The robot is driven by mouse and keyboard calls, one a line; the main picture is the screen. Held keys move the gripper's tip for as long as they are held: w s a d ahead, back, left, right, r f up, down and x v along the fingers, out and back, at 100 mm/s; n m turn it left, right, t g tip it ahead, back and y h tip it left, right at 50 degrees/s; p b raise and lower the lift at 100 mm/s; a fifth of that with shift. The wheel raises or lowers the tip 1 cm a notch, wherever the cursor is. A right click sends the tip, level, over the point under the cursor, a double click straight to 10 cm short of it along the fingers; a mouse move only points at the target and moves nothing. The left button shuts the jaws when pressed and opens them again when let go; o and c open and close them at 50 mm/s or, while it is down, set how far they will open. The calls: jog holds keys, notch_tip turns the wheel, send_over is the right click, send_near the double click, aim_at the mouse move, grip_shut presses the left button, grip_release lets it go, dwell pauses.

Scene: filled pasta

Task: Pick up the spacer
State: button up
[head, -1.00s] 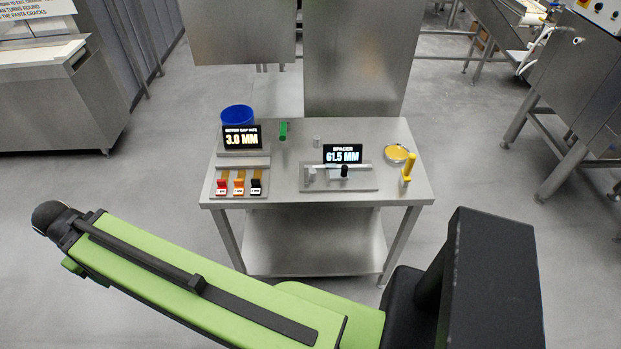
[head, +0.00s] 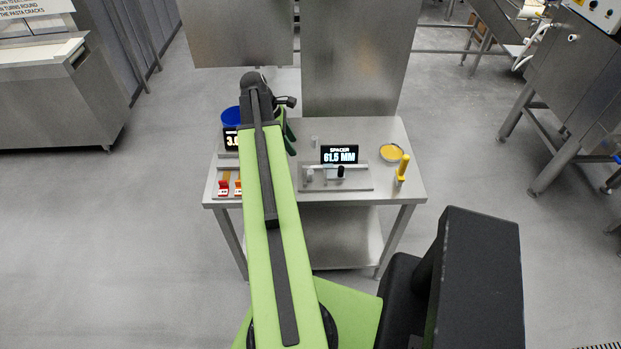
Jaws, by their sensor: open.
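A small grey cylinder (head: 314,140) stands on the steel table behind the measuring stand and looks like the spacer. The display (head: 339,155) reads "SPACER 61.5 MM". It sits at the back of the measuring stand (head: 350,184), which carries a light grey and a black knob-like part. My gripper (head: 289,138) hangs at the far end of my green arm, over the back of the table, left of the grey cylinder and apart from it. It is open, small and dark, and its fingers are hard to make out.
The steel table (head: 385,140) also holds a blue tub (head: 231,116), a mostly covered display, colored tabs (head: 224,188), a yellow-filled dish (head: 391,152) and an upright yellow handle (head: 403,166). My arm hides part of the left side. Steel panels (head: 358,60) stand behind.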

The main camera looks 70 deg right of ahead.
aim_at(309, 172)
jog(key=b+x, duration=1.5)
jog(key=x, duration=0.2)
jog(key=shift+a+f, duration=0.1)
jog(key=shift+f, duration=0.15)
jog(key=shift+r, duration=0.2)
grip_shut()
